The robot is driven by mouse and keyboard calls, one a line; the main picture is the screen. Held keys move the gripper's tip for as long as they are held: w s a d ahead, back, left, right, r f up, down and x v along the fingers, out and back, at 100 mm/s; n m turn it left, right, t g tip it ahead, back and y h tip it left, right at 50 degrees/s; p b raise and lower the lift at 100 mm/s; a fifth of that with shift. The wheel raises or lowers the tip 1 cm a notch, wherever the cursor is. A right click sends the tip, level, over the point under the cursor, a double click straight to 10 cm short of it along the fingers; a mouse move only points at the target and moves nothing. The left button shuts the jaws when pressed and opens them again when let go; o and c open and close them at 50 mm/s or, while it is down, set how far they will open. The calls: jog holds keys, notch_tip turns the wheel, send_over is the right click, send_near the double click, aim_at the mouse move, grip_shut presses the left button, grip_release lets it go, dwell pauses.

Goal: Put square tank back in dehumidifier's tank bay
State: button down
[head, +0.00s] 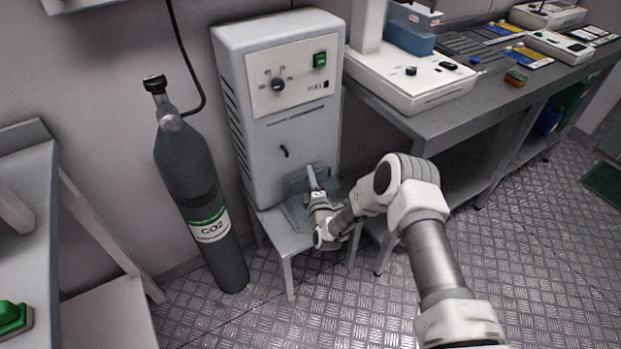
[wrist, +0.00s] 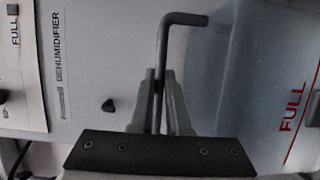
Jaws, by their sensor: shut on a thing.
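The dehumidifier (head: 250,130) is a tall pale grey cabinet on a small grey stool. Its labelled front also shows in the wrist view (wrist: 85,75). The square tank (head: 297,187) is blue-grey and see-through, low at the cabinet's front; in the wrist view the tank (wrist: 235,95) shows a red FULL line. My gripper (head: 316,197) is in front of the tank. In the wrist view my gripper (wrist: 158,85) is shut on the tank's grey bent handle (wrist: 182,19). The tank bay is hidden behind the tank and my arm; I cannot tell how far in the tank sits.
The stool (head: 290,240) carries the dehumidifier. A CO2 cylinder (head: 190,160) stands close on its left. A workbench (head: 455,115) with instruments is on the right. Another grey bench (head: 30,220) is at the far left. The metal floor in front is clear.

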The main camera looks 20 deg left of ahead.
jog(key=shift+r, duration=0.1)
jog(key=c, duration=0.9)
grip_release()
jog(key=p+v, duration=0.3)
jog(key=v, duration=0.9)
